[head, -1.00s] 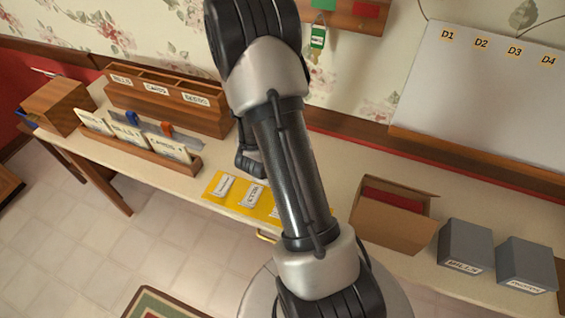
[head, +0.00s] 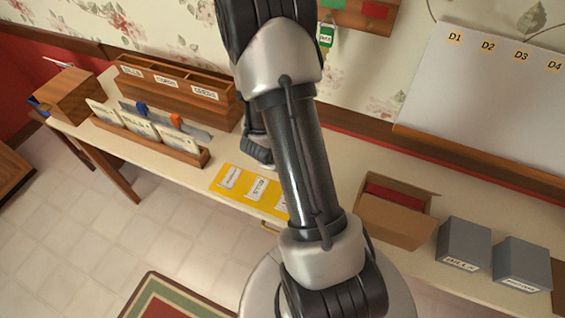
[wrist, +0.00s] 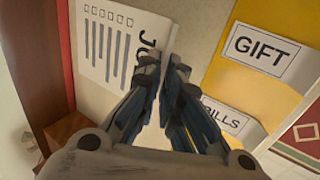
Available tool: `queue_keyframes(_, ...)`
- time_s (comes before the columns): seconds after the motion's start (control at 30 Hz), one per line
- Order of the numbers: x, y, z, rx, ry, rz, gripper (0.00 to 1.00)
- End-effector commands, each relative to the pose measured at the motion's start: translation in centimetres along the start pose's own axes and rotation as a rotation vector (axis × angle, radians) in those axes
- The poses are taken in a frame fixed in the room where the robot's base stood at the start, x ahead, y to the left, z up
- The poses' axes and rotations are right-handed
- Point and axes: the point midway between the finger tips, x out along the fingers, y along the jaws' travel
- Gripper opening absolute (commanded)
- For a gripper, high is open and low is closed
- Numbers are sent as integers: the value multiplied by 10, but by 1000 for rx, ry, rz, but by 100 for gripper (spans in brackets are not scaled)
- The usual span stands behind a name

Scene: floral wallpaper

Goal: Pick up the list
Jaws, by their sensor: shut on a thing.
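The list (wrist: 120,45) is a white sheet with printed columns and large letters starting "JO". It shows at the upper left of the wrist view. My gripper (wrist: 163,66) is shut on the sheet's edge, with both dark fingertips close together. In the head view, a dark part of my gripper (head: 257,150) shows beside my arm, above the table near the yellow mat. My arm hides the fingertips and the list there.
A yellow mat (head: 233,189) with white labels lies on the table; the wrist view shows GIFT on it (wrist: 262,47). A wooden divided organizer (head: 160,95) and card rack (head: 185,154) stand left. An open cardboard box (head: 395,227) and grey boxes (head: 465,241) stand right.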

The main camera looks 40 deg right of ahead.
Motion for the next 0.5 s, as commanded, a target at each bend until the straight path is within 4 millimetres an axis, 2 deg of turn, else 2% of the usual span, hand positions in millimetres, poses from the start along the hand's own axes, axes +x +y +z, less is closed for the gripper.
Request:
queue_keyframes(0.03, -18, 10, 0, 1, 2, 2, 0)
queue_keyframes(0.2, -61, 33, 0, 2, 2, 2, 0)
queue_keyframes(0.5, -117, 62, 0, 0, 1, 0, 0)
